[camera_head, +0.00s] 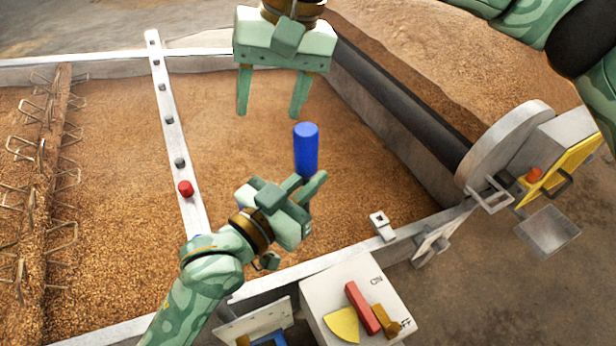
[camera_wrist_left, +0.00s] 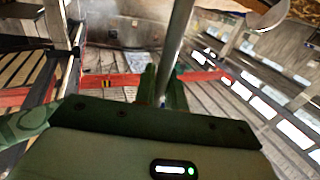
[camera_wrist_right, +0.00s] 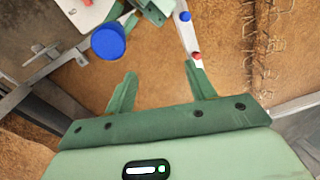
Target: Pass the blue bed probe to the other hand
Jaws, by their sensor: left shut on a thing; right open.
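The blue bed probe (camera_head: 306,150) stands roughly upright above the grain bed in the head view. My left gripper (camera_head: 314,186) is shut on it below its blue part. In the left wrist view a grey shaft (camera_wrist_left: 178,45) runs up from between the left fingers (camera_wrist_left: 163,95). My right gripper (camera_head: 271,112) is open and empty, above and left of the probe in the head view, not touching it. In the right wrist view the probe's round blue end (camera_wrist_right: 108,42) lies beyond the open right fingers (camera_wrist_right: 158,80), toward the left finger.
A pale bar with holes (camera_head: 163,100) crosses the bed and carries a red knob (camera_head: 185,188). A blue piece (camera_wrist_right: 186,16) shows on the bar in the right wrist view. A rake (camera_head: 45,180) is at left. A switch box (camera_head: 330,287) stands at the front.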

